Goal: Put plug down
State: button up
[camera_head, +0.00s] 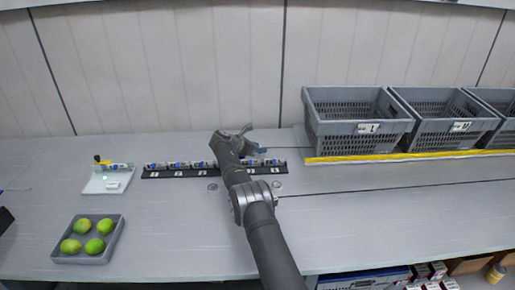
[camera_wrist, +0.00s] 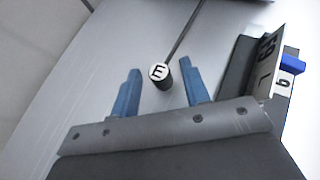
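In the wrist view, a small dark cylindrical plug (camera_wrist: 161,77) with a white end marked "E" shows between the two blue fingers of my gripper (camera_wrist: 160,71). The fingers are apart, with a visible gap on each side of the plug. A thin dark line runs up from the plug; I cannot tell whether it is a cable or a table seam. The plug cannot be made out there.
The rack holds several small labelled parts. A white board (camera_head: 95,186) with a yellow-black device stands left of it. A grey tray (camera_head: 71,259) of green fruit lies front left. Grey crates (camera_head: 345,144) stand behind a yellow strip (camera_head: 400,157). The table's right front is clear.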

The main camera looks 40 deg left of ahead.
jog(key=shift+r, duration=0.2)
jog(key=shift+s+a+r, duration=0.1)
jog(key=shift+s+r, duration=0.05)
jog(key=shift+s, duration=0.05)
jog(key=v, duration=1.1)
jog(key=shift+s+r, duration=0.1)
jog(key=shift+s, duration=0.1)
jog(key=x, duration=1.2)
jog(key=shift+r, duration=0.95)
jog(key=shift+f, duration=0.1)
